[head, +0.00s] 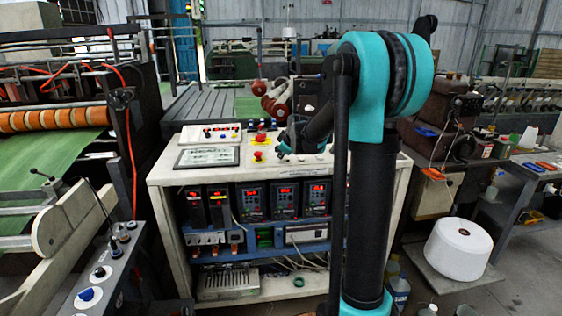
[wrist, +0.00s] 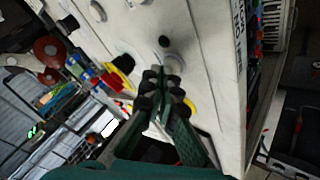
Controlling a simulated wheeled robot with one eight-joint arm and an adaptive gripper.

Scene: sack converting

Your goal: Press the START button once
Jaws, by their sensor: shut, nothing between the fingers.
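The control cabinet (head: 160,172) has a pale sloping top panel with several buttons. My gripper (head: 283,149) is over the right part of this panel, partly hidden by my arm. In the wrist view my gripper (wrist: 166,82) is shut and empty, its fingertips close over the panel. A small dark button (wrist: 164,41) and a round grey button (wrist: 175,64) lie just beyond the tips. I cannot read a START label, so I cannot tell which button is START. Contact between fingertips and panel cannot be told.
A red button on a yellow base (head: 257,156) sits left of my gripper, with another (head: 260,138) behind it. A framed display (head: 208,157) lies on the panel's left. A machine with green sheet (head: 60,160) stands left; a white roll (head: 458,248) stands right.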

